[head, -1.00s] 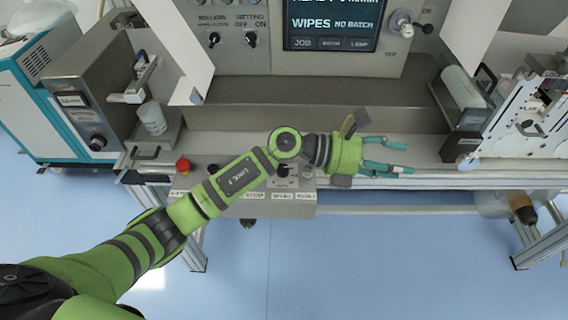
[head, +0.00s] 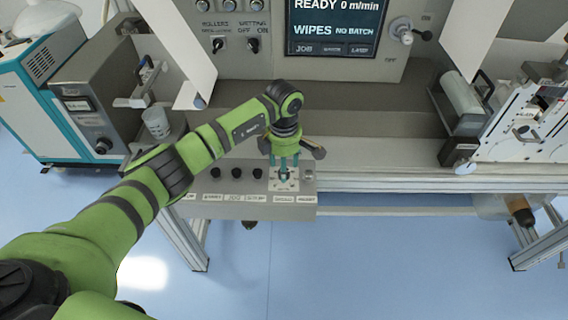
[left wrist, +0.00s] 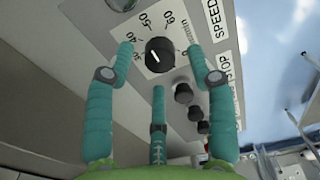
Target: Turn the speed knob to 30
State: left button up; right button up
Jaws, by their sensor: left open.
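The speed knob (left wrist: 160,54) is a round black knob with a white pointer line, on a white numbered dial plate (left wrist: 146,33). The pointer aims toward the lower left of the left wrist view; its exact reading is unclear. A SPEED label (left wrist: 215,18) is beside the dial. My left gripper (head: 285,176) points down over the dial plate (head: 283,186) at the right end of the front control box. In the left wrist view its teal fingers (left wrist: 160,62) are spread around the knob, apart from it. My right gripper is out of view.
Several black knobs (head: 236,173) sit in a row left of the dial, and also show in the left wrist view (left wrist: 184,93). A small dark button (head: 308,172) is right of it. The screen (head: 336,27) reads READY 0 m/min. The bench rail (head: 400,176) to the right is clear.

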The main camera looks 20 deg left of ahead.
pick_arm(q)
jog(key=shift+f, duration=0.8)
grip_shut()
jog(key=n+b, duration=0.2)
jog(key=n, duration=0.1)
jog(key=shift+f+n, duration=0.15)
jog(key=shift+n, duration=0.25)
jog(key=n+b, duration=0.2)
jog(key=n, duration=0.2)
jog(key=shift+n, duration=0.3)
jog(key=n+b, duration=0.1)
jog(key=n, duration=0.3)
jog(key=shift+b, duration=0.3)
jog(key=n+b, duration=0.1)
jog(key=n, duration=0.4)
jog(key=shift+n, duration=0.3)
